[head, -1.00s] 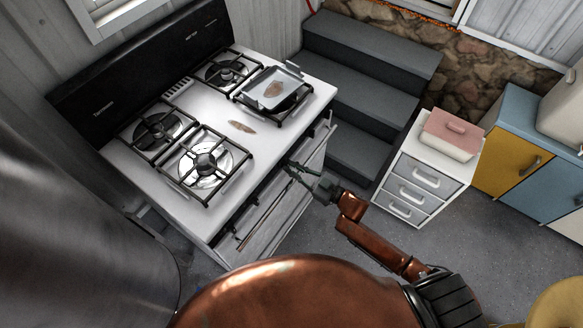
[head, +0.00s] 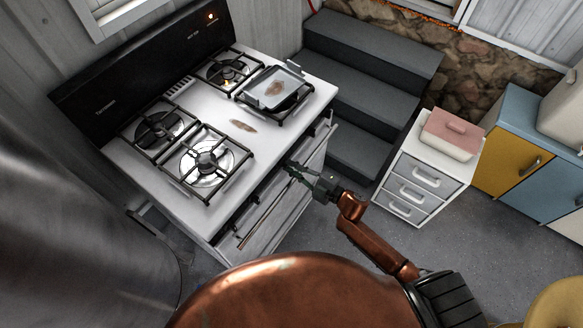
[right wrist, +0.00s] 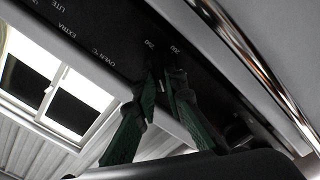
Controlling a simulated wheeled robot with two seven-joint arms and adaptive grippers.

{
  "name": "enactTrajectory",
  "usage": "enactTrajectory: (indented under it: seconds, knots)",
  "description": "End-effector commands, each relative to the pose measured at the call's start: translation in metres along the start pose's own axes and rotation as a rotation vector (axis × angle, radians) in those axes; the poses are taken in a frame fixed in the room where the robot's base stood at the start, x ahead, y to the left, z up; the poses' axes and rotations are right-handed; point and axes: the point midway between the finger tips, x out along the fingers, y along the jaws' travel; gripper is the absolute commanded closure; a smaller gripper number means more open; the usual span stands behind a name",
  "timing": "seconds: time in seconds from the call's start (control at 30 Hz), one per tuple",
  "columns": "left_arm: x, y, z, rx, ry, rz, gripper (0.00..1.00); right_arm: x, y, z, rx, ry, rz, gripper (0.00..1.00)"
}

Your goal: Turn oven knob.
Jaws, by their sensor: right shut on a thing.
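The white stove (head: 215,125) has a dark front control panel below its top edge. My right gripper (head: 298,170) is at this panel, its fingers shut on an oven knob that the fingers largely hide. In the right wrist view the green fingertips (right wrist: 160,72) meet the dark panel (right wrist: 110,45) beside printed numbers and the words "OVEN °C". The knob's exact angle cannot be read. My left gripper is not in view.
A shiny handle bar (right wrist: 255,75) runs close to the fingers along the oven door. Dark steps (head: 365,90) and a white drawer unit (head: 425,180) stand to the right.

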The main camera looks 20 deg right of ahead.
Motion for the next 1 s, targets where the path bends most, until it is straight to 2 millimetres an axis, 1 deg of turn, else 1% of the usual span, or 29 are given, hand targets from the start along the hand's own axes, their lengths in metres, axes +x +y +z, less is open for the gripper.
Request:
enactTrajectory:
  seconds: [0.03, 0.3, 0.7, 0.73, 0.97, 1.0]
  knots:
    - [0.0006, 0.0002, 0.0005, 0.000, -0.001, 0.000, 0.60, -0.0005, -0.0031, -0.0004, -0.016, 0.001, -0.003, 1.00]
    - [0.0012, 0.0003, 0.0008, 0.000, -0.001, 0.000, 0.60, -0.0005, -0.0035, -0.0007, -0.069, 0.002, -0.004, 1.00]
    - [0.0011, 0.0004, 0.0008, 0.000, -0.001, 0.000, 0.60, -0.0005, -0.0038, -0.0008, -0.073, 0.002, -0.005, 1.00]
    - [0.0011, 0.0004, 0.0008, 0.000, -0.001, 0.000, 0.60, -0.0005, -0.0038, -0.0008, -0.073, 0.002, -0.005, 0.88]
    - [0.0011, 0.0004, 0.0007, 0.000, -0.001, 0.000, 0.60, -0.0002, -0.0023, -0.0005, -0.074, 0.001, -0.003, 0.72]
    - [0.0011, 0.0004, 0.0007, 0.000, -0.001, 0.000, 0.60, -0.0002, -0.0021, -0.0005, -0.074, 0.001, -0.003, 0.72]
